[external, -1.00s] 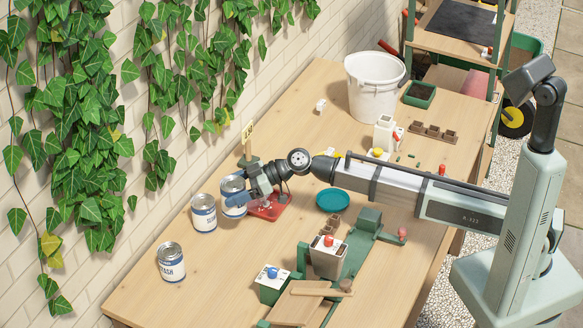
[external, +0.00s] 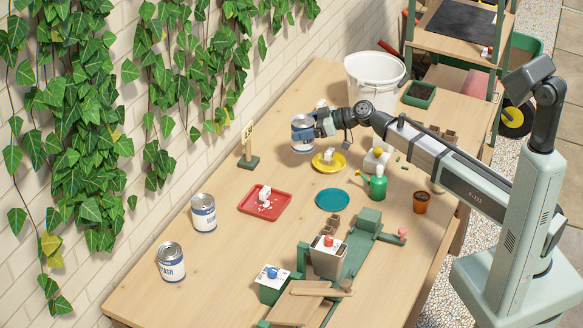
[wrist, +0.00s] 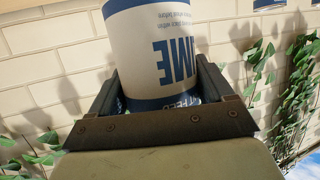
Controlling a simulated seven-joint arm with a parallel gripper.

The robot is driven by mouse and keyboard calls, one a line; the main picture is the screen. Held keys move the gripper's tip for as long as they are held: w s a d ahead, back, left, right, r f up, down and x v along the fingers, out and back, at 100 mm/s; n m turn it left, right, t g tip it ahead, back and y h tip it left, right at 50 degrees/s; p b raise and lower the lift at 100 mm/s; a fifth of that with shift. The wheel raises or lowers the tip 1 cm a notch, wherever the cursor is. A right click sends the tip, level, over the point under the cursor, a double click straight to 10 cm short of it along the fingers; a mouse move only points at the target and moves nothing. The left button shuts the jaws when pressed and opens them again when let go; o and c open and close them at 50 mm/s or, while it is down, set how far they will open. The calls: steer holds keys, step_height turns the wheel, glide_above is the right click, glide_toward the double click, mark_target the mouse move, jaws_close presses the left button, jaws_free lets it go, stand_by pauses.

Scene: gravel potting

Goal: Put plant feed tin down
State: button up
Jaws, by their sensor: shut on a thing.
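The plant feed tin (external: 302,136) is white with blue bands, and it is in my gripper (external: 315,127) toward the back of the bench. In the wrist view my gripper (wrist: 160,92) has one finger on each side of the tin (wrist: 152,40), whose label reads "IME" in large letters and "FEED" on the lower blue band. The tin looks about upright in the external view. Whether its base touches the bench is unclear.
Two similar tins (external: 203,213) (external: 171,263) stand at the left. A yellow saucer (external: 340,167), teal saucer (external: 333,200), red tray (external: 250,203) and small sign (external: 247,142) are near my gripper. A white bucket (external: 366,100) stands behind. Bare bench lies between sign and tin.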

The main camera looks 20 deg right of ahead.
steer(key=s+d+n+g, duration=0.1)
steer(key=s+d, duration=0.1)
steer(key=d, duration=0.1)
steer(key=n+g, duration=0.9)
steer(key=g, duration=0.2)
glide_above(333, 202)
steer(key=f, duration=0.1)
steer(key=shift+y, duration=0.3)
steer(key=shift+f, duration=4.5)
steer(key=shift+f, duration=0.1)
steer(key=o, duration=1.2)
